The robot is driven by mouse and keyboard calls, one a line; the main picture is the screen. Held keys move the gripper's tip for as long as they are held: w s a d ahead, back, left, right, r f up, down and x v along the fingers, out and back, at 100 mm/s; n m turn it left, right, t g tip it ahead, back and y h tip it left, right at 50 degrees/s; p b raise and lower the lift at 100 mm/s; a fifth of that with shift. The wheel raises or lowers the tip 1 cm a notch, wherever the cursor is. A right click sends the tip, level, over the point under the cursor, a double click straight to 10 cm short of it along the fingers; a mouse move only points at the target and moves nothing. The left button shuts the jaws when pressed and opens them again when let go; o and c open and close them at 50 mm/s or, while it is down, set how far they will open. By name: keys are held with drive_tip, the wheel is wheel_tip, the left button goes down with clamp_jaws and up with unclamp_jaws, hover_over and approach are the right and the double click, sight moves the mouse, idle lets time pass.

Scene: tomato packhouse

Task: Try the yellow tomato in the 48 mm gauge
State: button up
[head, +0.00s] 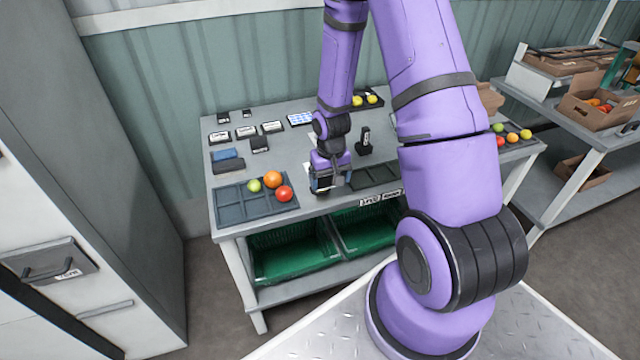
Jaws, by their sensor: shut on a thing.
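My gripper (325,187) points down low over the table's front half, between the left tray and the middle tray. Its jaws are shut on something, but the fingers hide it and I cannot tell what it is.
The left tray (232,212) holds a green, an orange and a red tomato. The middle tray (372,176) looks empty where it shows. Green crates (290,262) stand below the table. Another tray of mixed tomatoes (512,138) is at right, partly behind my arm.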

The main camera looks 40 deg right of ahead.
drive_tip(key=shift+r, duration=1)
